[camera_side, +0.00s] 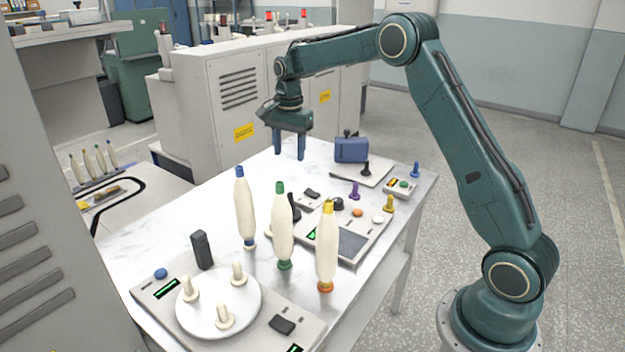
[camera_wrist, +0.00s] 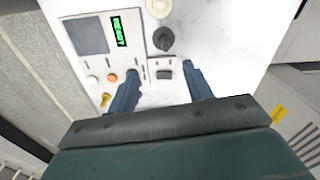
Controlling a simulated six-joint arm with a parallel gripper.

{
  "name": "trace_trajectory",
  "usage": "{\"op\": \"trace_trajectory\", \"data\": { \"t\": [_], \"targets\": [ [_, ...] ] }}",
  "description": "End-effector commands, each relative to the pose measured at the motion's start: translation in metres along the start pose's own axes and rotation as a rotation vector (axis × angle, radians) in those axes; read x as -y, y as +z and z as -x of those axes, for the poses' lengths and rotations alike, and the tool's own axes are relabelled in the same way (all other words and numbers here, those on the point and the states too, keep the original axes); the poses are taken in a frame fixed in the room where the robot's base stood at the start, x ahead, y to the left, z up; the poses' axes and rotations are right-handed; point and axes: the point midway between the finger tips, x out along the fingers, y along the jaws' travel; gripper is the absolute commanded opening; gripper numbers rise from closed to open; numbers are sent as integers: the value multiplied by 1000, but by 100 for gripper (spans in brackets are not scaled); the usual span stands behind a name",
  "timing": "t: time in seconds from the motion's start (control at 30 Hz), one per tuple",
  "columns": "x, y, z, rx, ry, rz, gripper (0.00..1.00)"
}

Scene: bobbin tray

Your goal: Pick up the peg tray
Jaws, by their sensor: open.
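The peg tray appears to be a round white disc (camera_side: 218,325) with three short cream pegs, at the front left of the table in the side view. It sits on a grey control panel and is not recognisable in the wrist view. My gripper (camera_side: 289,156) is above the far part of the white table, well behind the tray, with its fingers pointing down. The fingers are apart with nothing between them; the wrist view shows the open gap (camera_wrist: 162,72) over the table and the edge of another control panel.
Three tall cream bobbins with blue (camera_side: 245,210), green (camera_side: 283,228) and yellow (camera_side: 327,248) tops stand between my gripper and the tray. A control panel (camera_side: 350,242) with knobs lies behind them, also in the wrist view (camera_wrist: 90,40). A black upright block (camera_side: 201,250) stands beside the tray.

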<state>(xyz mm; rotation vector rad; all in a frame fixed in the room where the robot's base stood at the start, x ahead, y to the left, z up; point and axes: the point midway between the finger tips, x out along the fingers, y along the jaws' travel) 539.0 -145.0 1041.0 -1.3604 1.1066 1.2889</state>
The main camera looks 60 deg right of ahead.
Motion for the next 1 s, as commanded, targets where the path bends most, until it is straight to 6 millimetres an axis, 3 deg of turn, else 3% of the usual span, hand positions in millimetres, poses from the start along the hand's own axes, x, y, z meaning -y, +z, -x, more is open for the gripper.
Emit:
{"op": "trace_trajectory", "data": {
  "t": [0.03, 0.2, 0.67, 1.0],
  "targets": [
    [4, -6, -13, 5, 12, -32, 51],
    [12, -20, -37, 13, 34, -114, 51],
    [15, -24, -52, 16, 44, -147, 51],
    [12, -23, -94, 17, 46, -146, 51]
  ]
}}
